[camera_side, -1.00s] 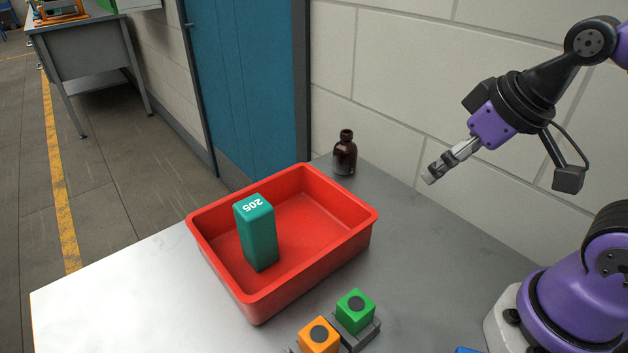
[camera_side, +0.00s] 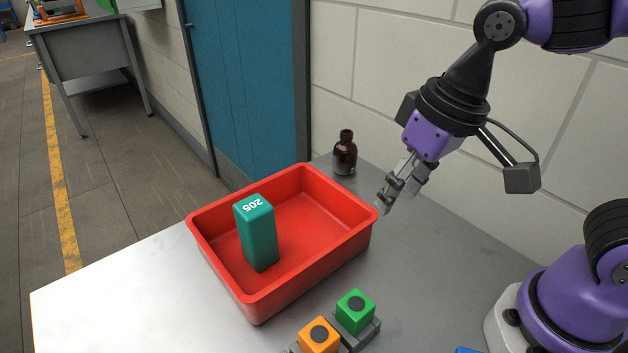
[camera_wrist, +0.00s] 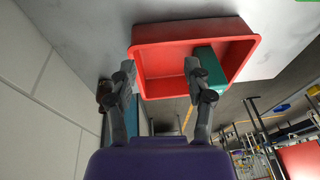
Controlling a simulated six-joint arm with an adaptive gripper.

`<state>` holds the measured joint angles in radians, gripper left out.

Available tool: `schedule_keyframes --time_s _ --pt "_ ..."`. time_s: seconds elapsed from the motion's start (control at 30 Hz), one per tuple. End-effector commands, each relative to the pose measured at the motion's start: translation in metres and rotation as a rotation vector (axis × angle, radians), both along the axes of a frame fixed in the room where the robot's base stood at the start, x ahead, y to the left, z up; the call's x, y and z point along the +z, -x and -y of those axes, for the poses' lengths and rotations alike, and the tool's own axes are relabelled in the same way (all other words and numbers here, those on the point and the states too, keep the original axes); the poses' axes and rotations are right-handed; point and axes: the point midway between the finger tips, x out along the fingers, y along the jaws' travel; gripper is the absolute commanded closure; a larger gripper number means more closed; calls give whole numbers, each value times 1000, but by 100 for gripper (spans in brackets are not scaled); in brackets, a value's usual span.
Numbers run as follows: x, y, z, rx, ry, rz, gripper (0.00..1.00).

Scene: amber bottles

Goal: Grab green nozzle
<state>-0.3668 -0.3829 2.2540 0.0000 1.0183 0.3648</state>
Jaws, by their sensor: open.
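A green block with a dark round top (camera_side: 355,311), the likely green nozzle, sits in a grey holder (camera_side: 372,330) at the front of the table in the side view.
A red tray (camera_side: 282,293) holds a teal block marked 205 (camera_side: 258,238); the tray also shows in the wrist view (camera_wrist: 190,32). An orange block (camera_side: 318,338) sits beside the green one. A brown bottle (camera_side: 345,156) stands behind the tray near the wall.

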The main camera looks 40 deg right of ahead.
Motion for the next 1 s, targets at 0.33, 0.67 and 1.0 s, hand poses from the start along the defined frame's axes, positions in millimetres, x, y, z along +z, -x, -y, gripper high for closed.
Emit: schedule_keyframes --time_s 0.33,0.67,1.0 --pt "-33 23 -95 2 90 -234 41" --pt "-80 24 -95 -2 93 -238 41" --pt "-125 23 -92 -3 94 -239 41"
